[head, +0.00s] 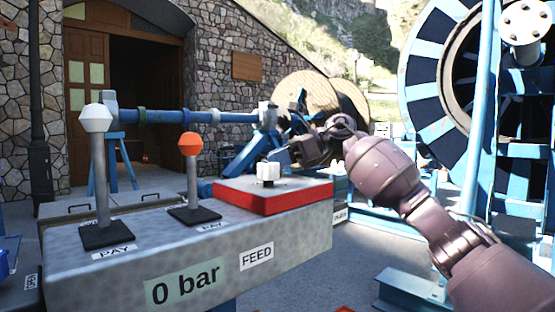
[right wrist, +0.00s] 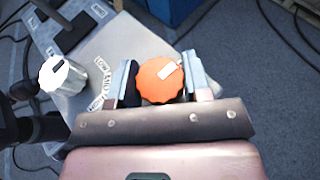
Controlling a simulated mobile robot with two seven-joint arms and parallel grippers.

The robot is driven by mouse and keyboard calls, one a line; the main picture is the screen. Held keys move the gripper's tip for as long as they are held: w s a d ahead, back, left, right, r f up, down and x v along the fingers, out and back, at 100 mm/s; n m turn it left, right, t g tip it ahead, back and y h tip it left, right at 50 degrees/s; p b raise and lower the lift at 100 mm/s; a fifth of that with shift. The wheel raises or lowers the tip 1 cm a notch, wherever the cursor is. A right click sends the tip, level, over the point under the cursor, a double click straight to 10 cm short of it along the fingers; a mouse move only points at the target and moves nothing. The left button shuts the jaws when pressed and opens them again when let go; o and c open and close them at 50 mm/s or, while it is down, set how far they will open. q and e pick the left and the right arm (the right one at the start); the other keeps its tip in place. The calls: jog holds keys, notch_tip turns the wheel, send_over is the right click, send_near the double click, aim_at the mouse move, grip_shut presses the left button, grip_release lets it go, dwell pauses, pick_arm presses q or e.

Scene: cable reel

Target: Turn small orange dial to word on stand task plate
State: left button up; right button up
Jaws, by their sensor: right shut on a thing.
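The small orange dial (right wrist: 160,79) shows in the right wrist view with a white mark near its upper right edge. It sits at the edge of a grey metal stand (right wrist: 130,43). My right gripper (right wrist: 163,82) is shut on the dial, one finger on each side of it. In the head view my right gripper (head: 279,156) is beyond the red box, and the orange dial is hidden there. White labels (right wrist: 101,66) lie on the stand near the dial; their words are too small to read surely. My left gripper is not in view.
A white dial (right wrist: 58,74) stands left of the orange one. In the head view a grey console (head: 120,255) carries a white-knobbed lever (head: 97,170), an orange-knobbed lever (head: 190,165) and a red box (head: 290,197). A large blue reel (head: 425,90) stands right. Cables cross the floor.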

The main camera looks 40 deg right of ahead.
jog(key=shift+n+g, duration=0.3)
dwell(0.4)
jog(key=o, duration=0.9)
jog(key=v, duration=1)
jog(key=shift+d+r+p, duration=0.1)
jog(key=shift+d+p, duration=0.3)
jog(key=shift+d, duration=0.05)
jog(key=shift+s, duration=0.1)
